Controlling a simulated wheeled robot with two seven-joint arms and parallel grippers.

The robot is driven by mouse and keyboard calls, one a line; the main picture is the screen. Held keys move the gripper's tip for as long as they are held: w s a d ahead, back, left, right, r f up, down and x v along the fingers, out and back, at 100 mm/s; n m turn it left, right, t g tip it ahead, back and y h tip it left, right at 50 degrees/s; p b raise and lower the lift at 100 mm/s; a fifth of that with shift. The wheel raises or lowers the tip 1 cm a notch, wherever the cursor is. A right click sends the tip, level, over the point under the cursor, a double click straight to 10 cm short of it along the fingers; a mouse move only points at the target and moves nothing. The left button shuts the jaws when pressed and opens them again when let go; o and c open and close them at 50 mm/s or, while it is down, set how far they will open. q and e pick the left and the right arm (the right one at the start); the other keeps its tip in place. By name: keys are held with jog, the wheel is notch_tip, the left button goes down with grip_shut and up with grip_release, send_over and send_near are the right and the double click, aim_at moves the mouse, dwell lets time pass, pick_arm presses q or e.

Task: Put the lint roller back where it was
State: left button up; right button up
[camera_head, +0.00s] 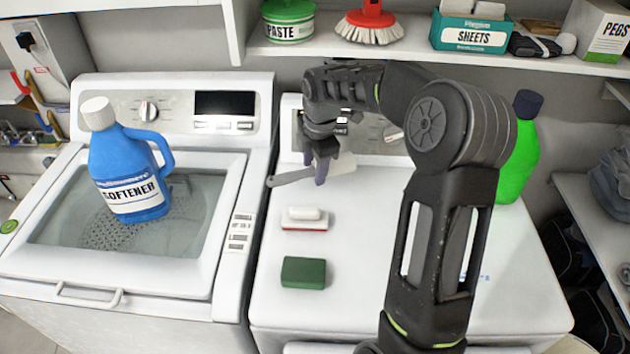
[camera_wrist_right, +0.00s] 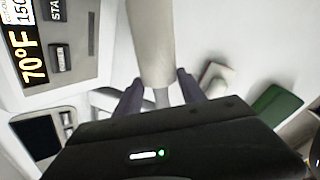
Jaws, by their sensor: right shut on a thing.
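The lint roller has a grey handle (camera_head: 292,177) and a pale cylindrical roll (camera_head: 343,165). My right gripper (camera_head: 320,174) is shut on it and holds it sideways over the top of the right-hand machine, its handle pointing left. In the right wrist view the pale roll (camera_wrist_right: 150,45) extends away beyond the fingertips of my right gripper (camera_wrist_right: 160,92). Whether the roller touches the machine top cannot be told. My left gripper is not in view.
A white-and-red brush (camera_head: 304,218) and a green sponge (camera_head: 303,273) lie on the right-hand machine (camera_head: 350,310). A green bottle (camera_head: 520,150) stands behind my arm. A blue softener jug (camera_head: 125,170) stands on the left washer. A shelf (camera_head: 400,55) above holds several items.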

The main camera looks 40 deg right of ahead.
jog(key=shift+f+b, duration=1.3)
jog(key=shift+f, duration=1.2)
jog(key=shift+f, duration=0.15)
jog(key=o, duration=1.3)
jog(key=r+p, duration=0.1)
jog(key=r, duration=0.2)
jog(key=r+p, duration=0.1)
jog(key=shift+s+r+p, duration=0.2)
jog(key=shift+s+p, duration=0.05)
jog(key=shift+p, duration=0.1)
jog(key=r, duration=0.2)
jog(key=s+r, duration=0.1)
jog(key=r, duration=0.5)
jog(key=shift+s+a, duration=0.15)
jog(key=shift+s, duration=0.05)
jog(key=shift+f, duration=0.1)
